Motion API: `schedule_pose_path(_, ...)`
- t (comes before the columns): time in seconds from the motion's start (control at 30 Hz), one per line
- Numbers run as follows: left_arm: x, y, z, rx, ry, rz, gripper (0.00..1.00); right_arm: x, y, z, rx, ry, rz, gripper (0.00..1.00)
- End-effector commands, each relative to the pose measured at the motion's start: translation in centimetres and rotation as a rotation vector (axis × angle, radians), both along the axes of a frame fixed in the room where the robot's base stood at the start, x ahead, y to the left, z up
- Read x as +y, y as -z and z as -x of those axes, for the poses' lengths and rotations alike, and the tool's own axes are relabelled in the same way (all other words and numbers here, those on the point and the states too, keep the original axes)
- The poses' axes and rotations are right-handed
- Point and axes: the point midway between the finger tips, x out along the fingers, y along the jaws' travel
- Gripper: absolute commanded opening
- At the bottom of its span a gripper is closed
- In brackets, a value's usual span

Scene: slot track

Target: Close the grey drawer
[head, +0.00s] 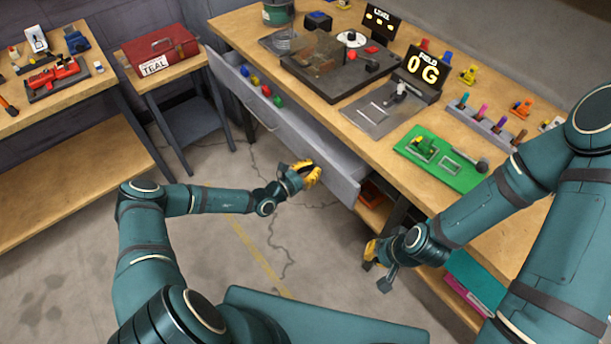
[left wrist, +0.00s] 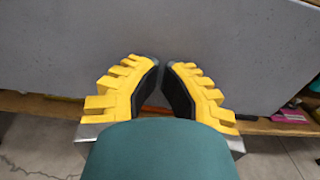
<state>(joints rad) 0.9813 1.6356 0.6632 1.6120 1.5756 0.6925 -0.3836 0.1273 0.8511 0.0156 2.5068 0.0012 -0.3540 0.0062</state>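The grey drawer (head: 325,160) is pulled out from under the long wooden workbench, and small coloured pieces lie inside its far-left part. Its flat grey front fills most of the left wrist view (left wrist: 225,45). My left gripper (head: 314,173) is at the drawer front, near its right end, with its fingers pointing at the panel. In the left wrist view its yellow fingers (left wrist: 160,62) have their tips together with nothing between them. I cannot tell whether the tips touch the panel. My right gripper (head: 372,266) is low beside the bench's front, away from the drawer; its finger gap is unclear.
The workbench (head: 228,26) carries a dark machine block (head: 325,65), a sign reading 0 G (head: 422,68), a green board (head: 440,160) and coloured pegs. A side table with a red toolbox (head: 160,50) stands left. Open floor lies before the drawer.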

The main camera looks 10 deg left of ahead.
Motion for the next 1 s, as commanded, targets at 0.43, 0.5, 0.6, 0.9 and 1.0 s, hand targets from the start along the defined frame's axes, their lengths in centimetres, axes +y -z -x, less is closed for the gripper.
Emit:
schedule_pose_path(0.43, -4.6, 0.1, -5.8, 0.001, 0.001, 0.001, 0.0, 0.0, 0.3, 0.1, 0.002, -0.002, 0.0, 0.0)
schedule_pose_path(0.5, -4.8, 0.1, -6.2, 0.001, 0.001, 0.001, 0.0, 0.0, 0.4, 0.1, 0.002, -0.002, 0.0, 0.0)
schedule_pose_path(0.6, -5.1, 0.0, -6.5, 0.001, 0.0, 0.001, 0.0, 0.0, 0.4, 0.1, 0.002, -0.002, 0.0, 0.0)
schedule_pose_path(0.9, -5.2, -0.1, -6.8, -0.002, -0.001, 0.001, 0.0, 0.0, 0.4, 0.1, 0.002, -0.002, 0.0, 0.0)
schedule_pose_path(1.0, -5.2, -0.2, -6.8, -0.002, -0.001, 0.002, 0.0, 0.0, 0.4, 0.1, 0.002, -0.002, 0.0, 0.0)
